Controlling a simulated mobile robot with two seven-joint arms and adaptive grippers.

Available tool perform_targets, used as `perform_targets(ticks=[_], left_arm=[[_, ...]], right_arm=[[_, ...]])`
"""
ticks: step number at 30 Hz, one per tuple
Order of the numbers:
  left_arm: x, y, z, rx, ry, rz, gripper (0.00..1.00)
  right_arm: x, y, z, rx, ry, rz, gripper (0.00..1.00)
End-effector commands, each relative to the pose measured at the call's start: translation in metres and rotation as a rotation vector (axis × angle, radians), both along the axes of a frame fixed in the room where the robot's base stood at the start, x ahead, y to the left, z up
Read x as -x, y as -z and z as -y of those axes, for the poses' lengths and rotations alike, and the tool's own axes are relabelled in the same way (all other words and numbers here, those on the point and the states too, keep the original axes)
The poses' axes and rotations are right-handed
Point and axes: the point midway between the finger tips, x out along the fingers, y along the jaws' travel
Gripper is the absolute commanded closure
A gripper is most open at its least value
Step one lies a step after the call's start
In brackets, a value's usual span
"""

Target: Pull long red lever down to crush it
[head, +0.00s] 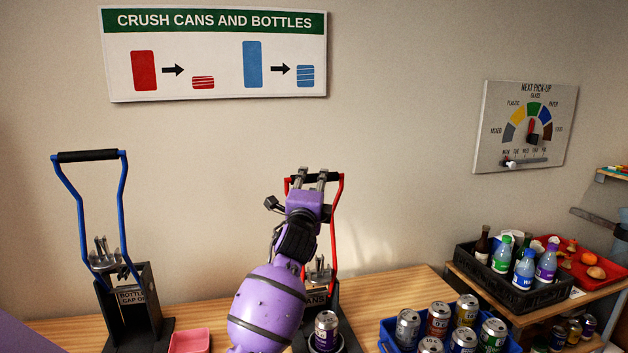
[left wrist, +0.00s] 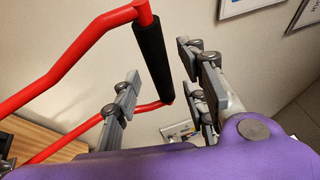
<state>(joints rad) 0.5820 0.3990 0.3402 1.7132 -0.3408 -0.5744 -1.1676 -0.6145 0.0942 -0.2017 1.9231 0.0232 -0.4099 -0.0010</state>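The long red lever (head: 334,235) stands upright on the can crusher, with a black grip bar across its top. In the left wrist view the black grip (left wrist: 152,60) lies between my left gripper's (left wrist: 160,85) spread fingers, with gaps on both sides. In the head view my left gripper (head: 311,178) is at the lever's top, open, covering part of the grip and the left arm of the lever. A dark-labelled can (head: 326,328) stands upright at the crusher's front; my forearm partly hides the crusher. My right gripper is not in view.
A blue-levered bottle crusher (head: 123,215) stands at left, a pink tray (head: 190,341) beside it. A blue crate (head: 385,345) of cans is at right. Behind it are a black crate (head: 463,262) of bottles and a red tray (head: 603,283).

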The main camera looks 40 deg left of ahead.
Motion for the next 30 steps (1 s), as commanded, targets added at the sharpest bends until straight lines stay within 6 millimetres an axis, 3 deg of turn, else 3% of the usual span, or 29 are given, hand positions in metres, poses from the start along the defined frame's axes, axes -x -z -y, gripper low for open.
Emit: perform_targets(ticks=[7,18,27,30], left_arm=[[-0.028,-0.007,-0.014,0.002,0.001,0.002,0.61],[-0.034,-0.006,-0.017,0.003,0.001,-0.001,0.61],[-0.034,-0.006,-0.017,0.003,0.001,-0.001,0.99],[-0.034,-0.006,-0.017,0.003,0.001,-0.001,1.0]], right_arm=[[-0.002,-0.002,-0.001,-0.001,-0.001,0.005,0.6],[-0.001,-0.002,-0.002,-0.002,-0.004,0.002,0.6],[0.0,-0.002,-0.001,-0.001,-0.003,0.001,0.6],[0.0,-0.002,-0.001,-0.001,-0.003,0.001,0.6]])
